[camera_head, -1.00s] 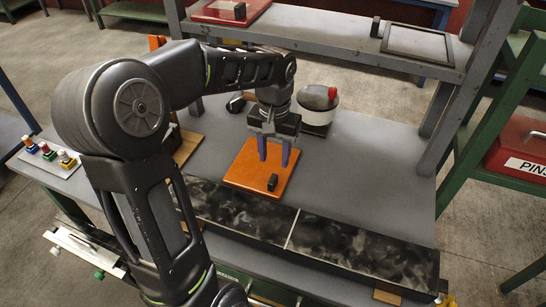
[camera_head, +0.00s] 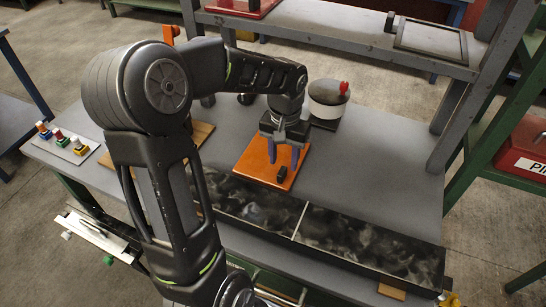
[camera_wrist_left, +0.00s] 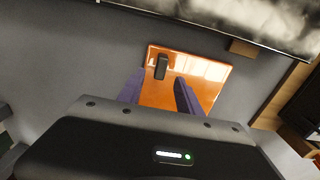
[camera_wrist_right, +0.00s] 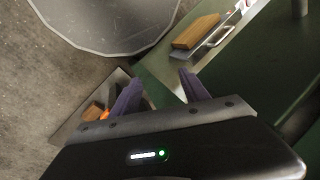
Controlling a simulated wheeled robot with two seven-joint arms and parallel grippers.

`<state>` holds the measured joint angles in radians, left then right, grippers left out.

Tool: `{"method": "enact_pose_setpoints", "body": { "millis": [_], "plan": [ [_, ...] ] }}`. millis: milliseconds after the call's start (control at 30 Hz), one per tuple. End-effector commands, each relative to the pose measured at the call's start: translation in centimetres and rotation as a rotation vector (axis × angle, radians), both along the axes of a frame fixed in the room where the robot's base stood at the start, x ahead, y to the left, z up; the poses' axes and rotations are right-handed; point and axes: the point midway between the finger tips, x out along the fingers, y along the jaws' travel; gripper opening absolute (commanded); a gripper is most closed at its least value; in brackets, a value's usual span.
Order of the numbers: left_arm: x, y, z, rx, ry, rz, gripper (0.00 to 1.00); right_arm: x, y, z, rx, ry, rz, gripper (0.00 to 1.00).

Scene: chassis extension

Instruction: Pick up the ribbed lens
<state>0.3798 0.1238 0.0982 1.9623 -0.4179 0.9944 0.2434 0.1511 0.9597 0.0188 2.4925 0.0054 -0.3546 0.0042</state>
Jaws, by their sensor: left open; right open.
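No part is clearly recognisable as a ribbed lens. My left gripper (camera_head: 283,160) is open and empty over an orange board (camera_head: 249,167) on the grey bench. A small black block (camera_head: 281,174) stands on the board, close to the fingertips in the head view. In the left wrist view, the block (camera_wrist_left: 161,67) shows between the open fingers (camera_wrist_left: 158,90), nearer the left one, on the glossy board (camera_wrist_left: 207,76). My right gripper (camera_wrist_right: 160,88) is open and empty in its wrist view, away from the bench top; I cannot make it out in the head view.
A dark two-part tray (camera_head: 340,236) runs along the bench front. A white pot with a red piece (camera_head: 327,103) stands behind the board. A grey shelf (camera_head: 350,45) crosses the back. Several coloured parts sit on a plate (camera_head: 78,148) at left. Bench right of the board is clear.

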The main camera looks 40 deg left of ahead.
Motion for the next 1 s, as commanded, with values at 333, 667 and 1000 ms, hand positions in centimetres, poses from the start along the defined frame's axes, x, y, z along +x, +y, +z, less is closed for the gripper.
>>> {"method": "enact_pose_setpoints", "body": {
  "millis": [333,667,1000],
  "plan": [
    [0.0,0.0,-3.8,0.0,0.002,0.0,0.42,-0.1,-0.1,0.9,-0.003,0.004,-0.001,0.53],
    [0.0,0.0,-3.8,0.001,0.001,0.0,0.42,-0.1,-0.1,0.9,-0.002,0.004,-0.001,0.53],
    [0.0,-0.1,-3.8,0.001,0.001,0.0,0.33,-0.1,0.0,0.9,-0.002,0.004,-0.001,0.53]
  ]
}}
